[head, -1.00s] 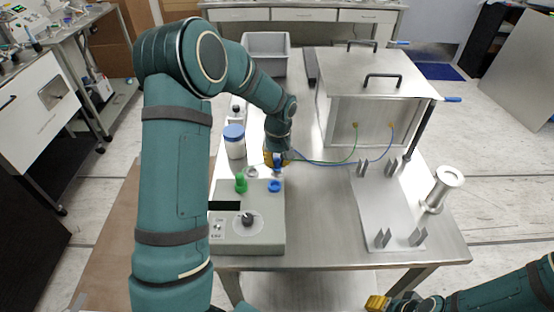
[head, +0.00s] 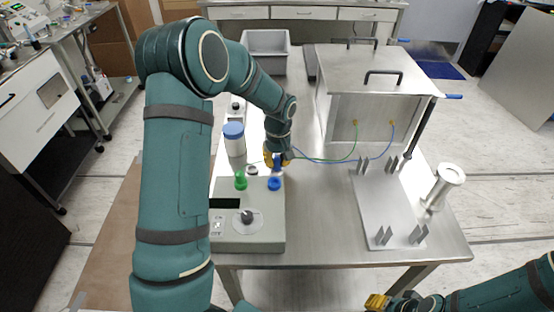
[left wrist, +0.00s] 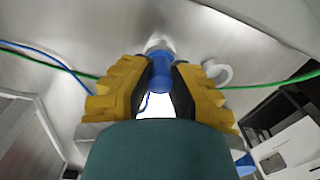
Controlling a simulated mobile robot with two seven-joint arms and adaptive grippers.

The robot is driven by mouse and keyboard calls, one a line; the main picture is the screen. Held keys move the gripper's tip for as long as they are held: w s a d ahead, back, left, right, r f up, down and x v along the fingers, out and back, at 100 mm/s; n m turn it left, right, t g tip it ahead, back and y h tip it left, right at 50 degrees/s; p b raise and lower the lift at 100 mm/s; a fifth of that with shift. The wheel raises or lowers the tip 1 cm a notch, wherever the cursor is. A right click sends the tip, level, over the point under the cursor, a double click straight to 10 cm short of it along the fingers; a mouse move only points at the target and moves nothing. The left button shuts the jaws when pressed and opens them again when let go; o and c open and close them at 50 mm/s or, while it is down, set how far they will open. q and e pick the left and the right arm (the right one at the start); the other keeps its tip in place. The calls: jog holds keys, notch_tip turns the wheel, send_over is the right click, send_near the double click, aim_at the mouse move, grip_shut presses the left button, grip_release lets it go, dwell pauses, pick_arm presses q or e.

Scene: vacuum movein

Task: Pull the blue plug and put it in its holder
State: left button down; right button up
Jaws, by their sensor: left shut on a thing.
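My left gripper (head: 278,160) is shut on the blue plug (left wrist: 160,72), just behind the grey control box (head: 248,232). In the left wrist view the plug sits between the yellow fingers, its far end at a pale ring (left wrist: 160,43); I cannot tell whether it is inside the ring. A second white ring (left wrist: 217,71) beside it looks empty; it also shows in the head view (head: 252,170). A blue socket (head: 274,184) and a green plug (head: 240,182) are on the box. My right gripper (head: 377,302) is at the lower edge, its fingers only partly shown.
Green and blue cables (head: 335,161) run from the large metal box (head: 372,110) towards my left gripper. A white bottle with a blue lid (head: 234,143) stands left of the gripper. A plate with upright brackets (head: 385,205) and a metal cylinder (head: 444,186) are at right.

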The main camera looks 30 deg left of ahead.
aim_at(276, 158)
pick_arm(q)
jog(key=shift+c, duration=1.7)
grip_release()
jog(key=shift+r, duration=0.1)
jog(key=shift+r+p, duration=1.75)
jog(key=shift+r, duration=0.7)
notch_tip(276, 158, up, 11)
jog(key=p, duration=0.7)
